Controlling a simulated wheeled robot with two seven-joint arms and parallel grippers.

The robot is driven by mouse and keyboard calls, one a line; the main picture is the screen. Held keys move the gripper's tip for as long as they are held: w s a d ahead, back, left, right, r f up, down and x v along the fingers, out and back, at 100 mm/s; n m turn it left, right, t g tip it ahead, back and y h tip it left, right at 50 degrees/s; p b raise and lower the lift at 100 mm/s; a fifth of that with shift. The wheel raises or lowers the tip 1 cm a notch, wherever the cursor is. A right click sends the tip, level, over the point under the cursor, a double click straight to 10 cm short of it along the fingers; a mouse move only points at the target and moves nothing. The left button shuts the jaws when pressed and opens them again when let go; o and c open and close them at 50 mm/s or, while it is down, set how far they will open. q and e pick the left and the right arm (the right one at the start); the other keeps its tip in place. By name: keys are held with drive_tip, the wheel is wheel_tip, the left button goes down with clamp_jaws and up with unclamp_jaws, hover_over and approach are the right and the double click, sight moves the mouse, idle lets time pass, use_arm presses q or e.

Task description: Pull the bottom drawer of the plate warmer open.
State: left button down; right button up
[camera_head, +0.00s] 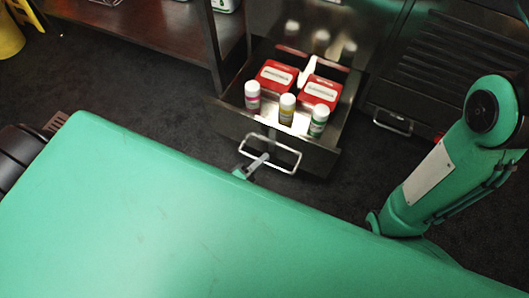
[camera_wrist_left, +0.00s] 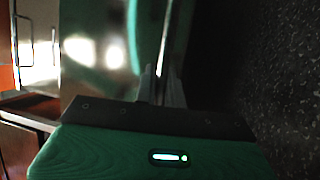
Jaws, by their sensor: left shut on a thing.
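The bottom drawer (camera_head: 232,121) of the plate warmer stands out from the cabinet front, and its inside shows from above in the head view. Its pale loop handle (camera_head: 285,148) sticks out from the drawer front. My left gripper (camera_head: 257,163) is shut on this handle, at its left part. In the left wrist view the fingers (camera_wrist_left: 163,88) close around a thin bright bar of the handle (camera_wrist_left: 167,40). Most of my left arm's hand is hidden behind my green body in the head view. My right gripper is out of view.
Inside the drawer lie two red boxes (camera_head: 275,76) and three capped bottles (camera_head: 287,108). A brown shelf unit (camera_head: 135,30) stands at the left. A dark vented unit (camera_head: 455,60) with its own handle (camera_head: 392,123) is at the right. Dark floor (camera_head: 120,85) is clear left of the drawer.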

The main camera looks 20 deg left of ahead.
use_arm(q)
drive_tip(key=shift+s, duration=0.35)
drive_tip(key=c, duration=1.5)
unclamp_jaws()
